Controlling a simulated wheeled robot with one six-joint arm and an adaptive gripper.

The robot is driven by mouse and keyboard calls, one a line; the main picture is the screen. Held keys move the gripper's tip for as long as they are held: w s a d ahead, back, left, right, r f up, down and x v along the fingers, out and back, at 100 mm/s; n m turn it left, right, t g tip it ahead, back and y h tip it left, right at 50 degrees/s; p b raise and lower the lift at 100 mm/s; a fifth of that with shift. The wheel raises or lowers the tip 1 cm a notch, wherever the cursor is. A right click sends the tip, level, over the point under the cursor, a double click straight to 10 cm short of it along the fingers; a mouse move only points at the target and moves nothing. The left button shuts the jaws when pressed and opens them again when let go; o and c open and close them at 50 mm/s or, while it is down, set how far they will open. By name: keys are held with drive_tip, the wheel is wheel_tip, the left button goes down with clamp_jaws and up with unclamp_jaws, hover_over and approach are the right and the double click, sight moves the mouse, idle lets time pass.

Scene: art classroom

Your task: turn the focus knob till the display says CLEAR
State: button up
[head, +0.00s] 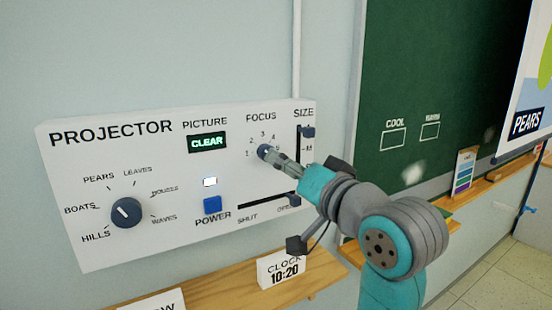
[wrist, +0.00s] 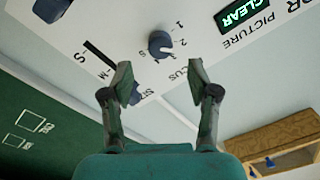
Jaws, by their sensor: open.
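The projector panel (head: 150,240) is on the wall, and its PICTURE display (head: 207,142) reads CLEAR in lit green letters; the display also shows at the top of the wrist view (wrist: 241,12). The dark round focus knob (head: 264,152) is under the word FOCUS, partly hidden by my gripper in the head view. In the wrist view the knob (wrist: 160,44) shows whole, with numbers beside it. My gripper (wrist: 161,78) is open and empty. Its two fingertips are spread either side of the knob's line, and the knob appears just beyond them, not clasped.
The SIZE slider (head: 308,132) and the SHUT/OPEN slider (head: 293,200) are close to my gripper. A blue POWER button (head: 212,205) and a picture selector knob (head: 126,212) are to the left. A wooden shelf (head: 225,293) with a clock card (head: 282,270) runs below.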

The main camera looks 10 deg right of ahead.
drive_tip(key=shift+v, duration=2.7)
drive_tip(key=shift+f, duration=0.1)
wheel_tip(320, 180, down, 25)
drive_tip(key=s+d+m+h, duration=0.1)
drive_tip(key=s+d+h, duration=0.1)
drive_tip(key=s+h, duration=0.1)
drive_tip(key=s+d+f+g+h, duration=0.1)
drive_tip(key=s+d+f+h, duration=0.1)
drive_tip(key=s+f, duration=1.1)
drive_tip(key=s+f+n, duration=0.2)
drive_tip(key=s+f, duration=0.1)
drive_tip(key=s, duration=0.9)
drive_tip(key=s+f+n+g+h, duration=0.1)
drive_tip(key=s+f, duration=0.3)
drive_tip(key=s, duration=0.8)
drive_tip(key=shift+s+d+n, duration=0.2)
drive_tip(key=shift+d+n, duration=0.05)
drive_tip(key=shift+n, duration=0.45)
